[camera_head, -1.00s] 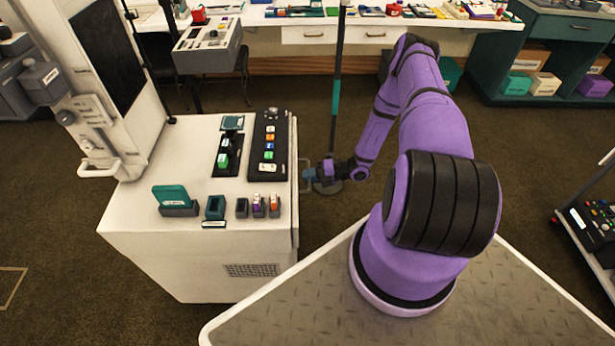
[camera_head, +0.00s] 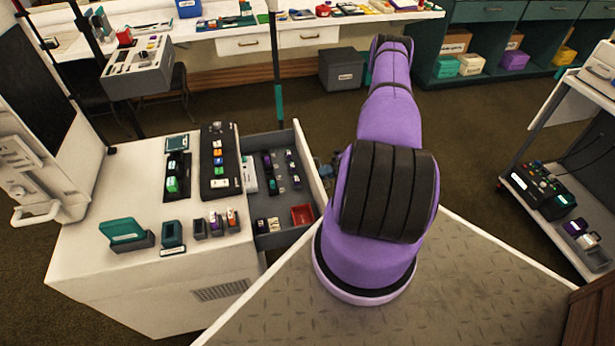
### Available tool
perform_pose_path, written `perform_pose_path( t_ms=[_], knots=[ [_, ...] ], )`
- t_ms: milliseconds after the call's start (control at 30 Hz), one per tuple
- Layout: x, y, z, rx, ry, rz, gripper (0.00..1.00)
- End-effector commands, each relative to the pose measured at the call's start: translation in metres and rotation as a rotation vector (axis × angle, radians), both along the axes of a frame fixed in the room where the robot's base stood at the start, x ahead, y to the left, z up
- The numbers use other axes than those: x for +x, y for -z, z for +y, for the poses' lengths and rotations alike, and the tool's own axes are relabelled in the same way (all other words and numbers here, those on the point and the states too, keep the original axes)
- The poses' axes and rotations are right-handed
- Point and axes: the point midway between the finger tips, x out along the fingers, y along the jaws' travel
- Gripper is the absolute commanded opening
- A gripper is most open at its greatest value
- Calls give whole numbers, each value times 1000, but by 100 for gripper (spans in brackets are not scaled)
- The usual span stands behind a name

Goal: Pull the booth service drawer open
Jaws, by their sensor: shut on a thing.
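The booth service drawer (camera_head: 311,165) is pulled out from the right side of the white booth cabinet (camera_head: 110,285), well open. Its grey inside shows, with small dark, white and purple items, and a red tray (camera_head: 302,214) at the near end. My gripper (camera_head: 328,168) is at the outer face of the drawer front, shut on the drawer handle. The handle and most of the gripper are hidden behind the drawer front and my purple arm.
The cabinet top holds a dark button strip (camera_head: 218,165) and a teal card holder (camera_head: 123,229). A dark pole (camera_head: 277,60) stands behind the drawer. A shelf cart (camera_head: 550,200) stands at the right. Open carpet lies behind my arm.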

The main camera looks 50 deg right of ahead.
Motion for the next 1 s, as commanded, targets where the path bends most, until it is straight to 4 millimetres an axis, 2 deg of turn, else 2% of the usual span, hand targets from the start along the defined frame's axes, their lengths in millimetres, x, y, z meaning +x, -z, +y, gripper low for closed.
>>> perform_pose_path(
  t_ms=[100, 300, 767, 800, 867, 1000],
  knots=[
    [-11, 1, -14, -1, 0, 3, 0],
    [-19, 1, -26, 0, -1, 2, 0],
    [-22, 1, -29, 1, -1, 3, 0],
    [-22, 1, -29, 1, 0, 3, 23],
    [-21, 1, -29, 0, -1, 2, 36],
    [-21, 1, -29, 1, -1, 1, 38]
  ],
)
